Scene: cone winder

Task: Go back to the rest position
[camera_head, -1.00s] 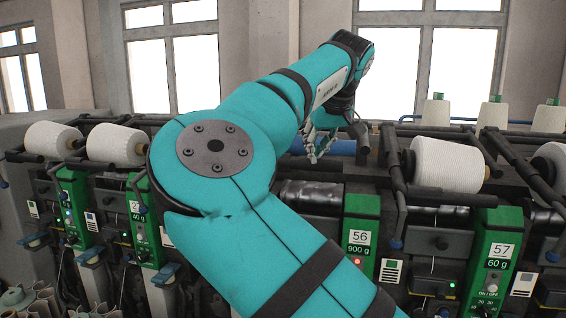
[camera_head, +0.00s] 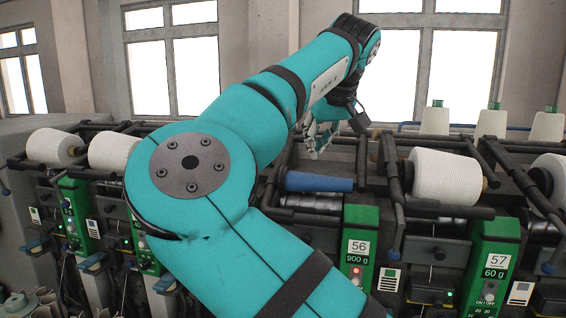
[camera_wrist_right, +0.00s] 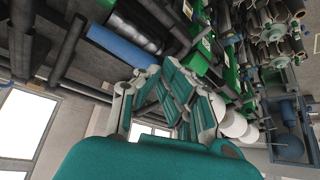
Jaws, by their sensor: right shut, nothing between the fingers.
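My right gripper (camera_head: 319,141) is at the end of my teal arm, above the winder at station 56. It is shut and empty. In the right wrist view its fingers (camera_wrist_right: 160,92) come together with nothing between them. A blue tube (camera_head: 319,182) lies on the winder below the gripper, apart from it, and it also shows in the right wrist view (camera_wrist_right: 118,45). My left gripper is in neither view.
The green station 56 box (camera_head: 358,250) and station 57 box (camera_head: 492,262) stand at the front. White yarn cones (camera_head: 445,175) sit on the holders at both sides, with black bars around them. Smaller cones (camera_head: 491,122) stand on top at the back. Windows (camera_head: 462,70) are behind.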

